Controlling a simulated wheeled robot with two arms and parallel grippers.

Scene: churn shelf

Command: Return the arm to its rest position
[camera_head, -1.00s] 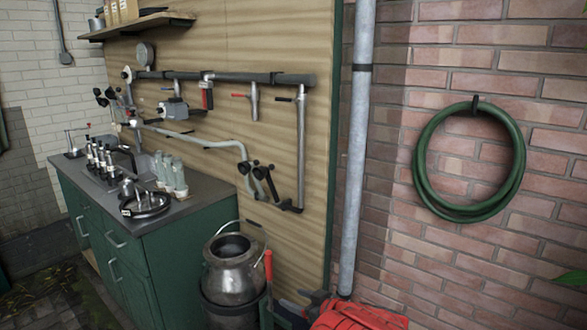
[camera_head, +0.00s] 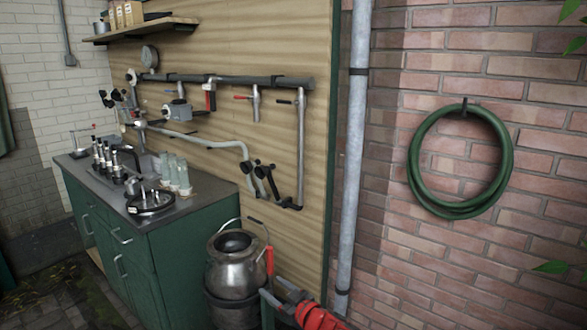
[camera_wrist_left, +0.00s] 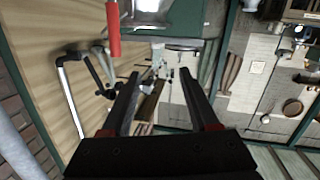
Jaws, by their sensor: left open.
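My left gripper (camera_head: 273,288) shows at the bottom of the head view, in front of and to the right of the metal churn (camera_head: 235,265). Its red arm link enters from below. In the left wrist view, the two dark fingers (camera_wrist_left: 158,73) stand apart with nothing between them. A red handle (camera_head: 270,262) shows beside the churn and also at the top of the wrist view (camera_wrist_left: 113,28). My right gripper is not in view.
The green cabinet (camera_head: 185,245) carries bottles and a round tray (camera_head: 150,202). Pipes and taps (camera_head: 225,80) run along the wooden panel. A grey downpipe (camera_head: 354,150) and a coiled green hose (camera_head: 412,160) are on the right.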

